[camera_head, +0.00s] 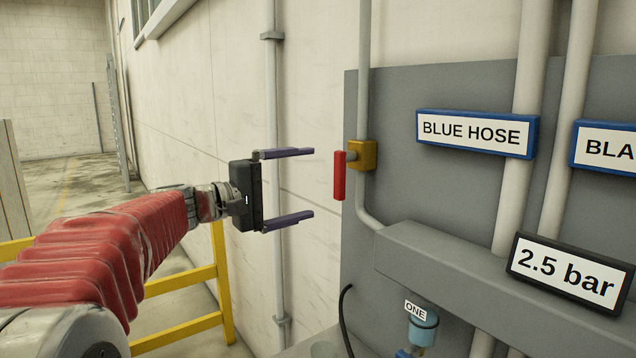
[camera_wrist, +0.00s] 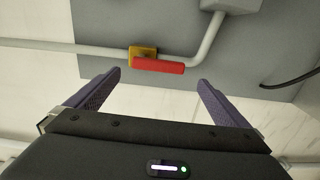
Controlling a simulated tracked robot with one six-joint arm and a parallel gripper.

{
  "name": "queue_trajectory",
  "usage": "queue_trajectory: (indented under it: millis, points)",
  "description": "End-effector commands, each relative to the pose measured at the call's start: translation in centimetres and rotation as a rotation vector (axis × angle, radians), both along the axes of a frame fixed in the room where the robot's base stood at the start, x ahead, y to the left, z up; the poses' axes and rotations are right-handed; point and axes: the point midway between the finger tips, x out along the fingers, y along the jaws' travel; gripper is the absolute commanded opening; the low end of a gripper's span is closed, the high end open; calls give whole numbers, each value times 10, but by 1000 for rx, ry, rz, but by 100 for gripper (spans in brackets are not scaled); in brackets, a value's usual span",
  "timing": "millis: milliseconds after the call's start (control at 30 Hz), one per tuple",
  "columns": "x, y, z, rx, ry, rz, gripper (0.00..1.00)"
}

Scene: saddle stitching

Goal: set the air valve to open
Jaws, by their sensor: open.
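The air valve has a yellow body (camera_head: 363,155) on a thin grey pipe and a red handle (camera_head: 339,176) that hangs vertically, in line with the pipe, in the head view. In the wrist view the red handle (camera_wrist: 158,66) lies across the picture, in front of the yellow body (camera_wrist: 143,51), along the pipe. My gripper (camera_head: 299,184) is open and empty, left of the handle and apart from it, with one finger above the other. In the wrist view my gripper (camera_wrist: 158,88) has its fingers on either side of the handle, short of it.
A grey panel (camera_head: 440,85) carries signs reading "BLUE HOSE" (camera_head: 476,132) and "2.5 bar" (camera_head: 567,273). A grey ledge (camera_head: 450,270) juts out at lower right. A yellow railing (camera_head: 180,283) stands below my arm. A wall pipe (camera_head: 273,95) runs behind my gripper.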

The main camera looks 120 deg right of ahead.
Motion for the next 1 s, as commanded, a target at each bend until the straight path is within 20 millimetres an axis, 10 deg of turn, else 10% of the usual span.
queue_trajectory:
  millis: [300, 1000]
  points:
    - [31, 6, 0, 0, 0, 1, 100]
    - [31, 6, 0, 0, 0, 0, 100]
